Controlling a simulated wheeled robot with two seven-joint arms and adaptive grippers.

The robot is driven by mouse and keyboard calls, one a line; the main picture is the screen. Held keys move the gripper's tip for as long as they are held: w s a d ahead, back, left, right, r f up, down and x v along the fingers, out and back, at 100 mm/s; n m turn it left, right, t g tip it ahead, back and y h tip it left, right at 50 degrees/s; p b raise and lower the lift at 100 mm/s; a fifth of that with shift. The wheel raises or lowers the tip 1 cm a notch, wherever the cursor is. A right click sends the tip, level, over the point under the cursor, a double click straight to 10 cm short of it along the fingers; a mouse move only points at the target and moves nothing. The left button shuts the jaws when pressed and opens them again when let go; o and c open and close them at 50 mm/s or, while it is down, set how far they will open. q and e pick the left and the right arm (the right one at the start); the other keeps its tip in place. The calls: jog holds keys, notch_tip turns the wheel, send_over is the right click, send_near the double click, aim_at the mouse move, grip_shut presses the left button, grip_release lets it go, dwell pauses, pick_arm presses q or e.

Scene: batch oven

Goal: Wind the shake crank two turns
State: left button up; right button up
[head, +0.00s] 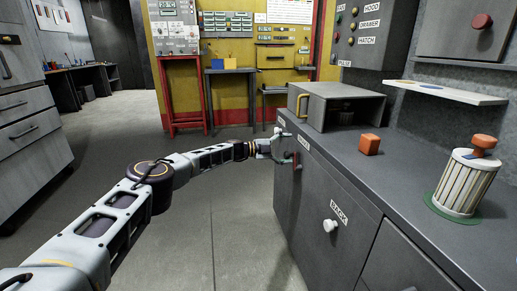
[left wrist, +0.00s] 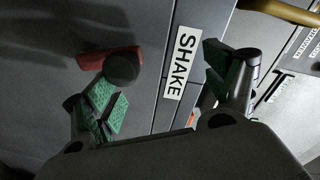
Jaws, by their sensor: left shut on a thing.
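The shake crank (head: 289,160) is on the front of the grey counter cabinet, near its far end. In the left wrist view it shows as a red arm (left wrist: 92,59) with a round dark knob (left wrist: 122,68). The SHAKE label (left wrist: 180,66) is to the right of the knob in that view. My left gripper (head: 277,148) is at the crank, and its green-padded fingers (left wrist: 160,82) show in the wrist view, one side close by the knob. It is shut on the crank; the exact contact is hard to see. My right gripper is not in view.
A grey oven box (head: 345,107) with a yellow handle stands on the counter (head: 400,190). An orange block (head: 369,145) and a ribbed canister (head: 463,185) on a green mat are nearer. A white RACK knob (head: 329,226) sticks out of the cabinet front. The floor on the left is clear.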

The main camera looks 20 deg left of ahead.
pick_arm(q)
jog(key=shift+a+r+p, duration=0.5)
jog(key=shift+a+r, duration=0.4)
jog(key=shift+r, duration=0.15)
jog(key=c, duration=0.4)
jog(key=shift+o, duration=0.2)
jog(key=s+f+p+v, duration=0.1)
jog(key=v, duration=1.2)
jog(key=shift+s+f, duration=0.2)
jog(key=shift+s, duration=0.05)
dwell(0.4)
jog(key=shift+d, duration=0.1)
dwell(0.5)
